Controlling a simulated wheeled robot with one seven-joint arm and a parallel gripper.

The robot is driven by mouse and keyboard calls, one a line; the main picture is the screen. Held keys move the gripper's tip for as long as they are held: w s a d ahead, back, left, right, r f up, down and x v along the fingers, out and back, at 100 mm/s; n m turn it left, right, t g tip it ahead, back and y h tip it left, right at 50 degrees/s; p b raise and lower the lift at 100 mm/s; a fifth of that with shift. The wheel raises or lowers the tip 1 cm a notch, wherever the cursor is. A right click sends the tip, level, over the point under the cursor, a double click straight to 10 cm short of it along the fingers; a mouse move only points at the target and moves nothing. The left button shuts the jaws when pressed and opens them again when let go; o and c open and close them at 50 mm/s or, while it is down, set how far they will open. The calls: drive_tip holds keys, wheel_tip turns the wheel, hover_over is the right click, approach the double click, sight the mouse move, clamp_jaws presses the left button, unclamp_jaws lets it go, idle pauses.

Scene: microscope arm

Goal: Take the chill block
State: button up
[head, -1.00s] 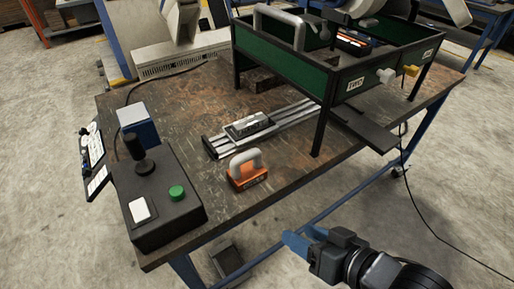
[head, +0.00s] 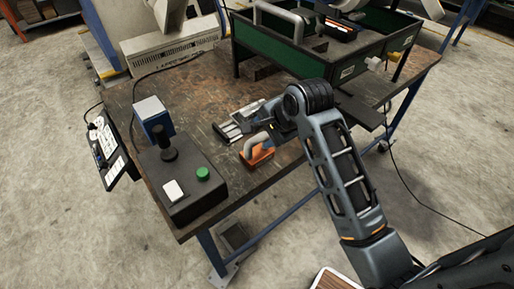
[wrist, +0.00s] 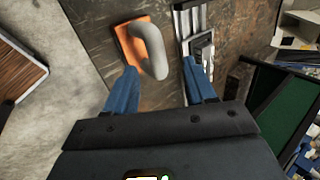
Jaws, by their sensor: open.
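An orange block with a grey loop handle, which looks like the chill block (head: 259,156), stands on the worktable beside the metal rail. It also shows in the wrist view (wrist: 124,45), its grey handle (wrist: 154,52) rising toward me just beyond my fingertips, nearer the left finger. My gripper (wrist: 161,72) is open and empty, with its blue fingers apart on either side of the handle's near end. I cannot tell whether a finger touches it. In the head view, my arm hides most of my gripper (head: 270,127) and part of the rail.
The metal rail (wrist: 183,22) with a small carriage lies right of the block. A green-walled stand (head: 276,44) rises behind my arm. A black control box (head: 187,190) with a green button and a blue box (head: 151,116) stand at left. Bare table (head: 190,90) lies behind.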

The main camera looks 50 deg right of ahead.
sight(258, 138)
drive_tip(key=p+x, duration=0.1)
drive_tip(key=x, duration=0.5)
drive_tip(key=shift+f, duration=0.5)
clamp_jaws()
idle(0.9)
drive_tip(key=shift+r, duration=0.2)
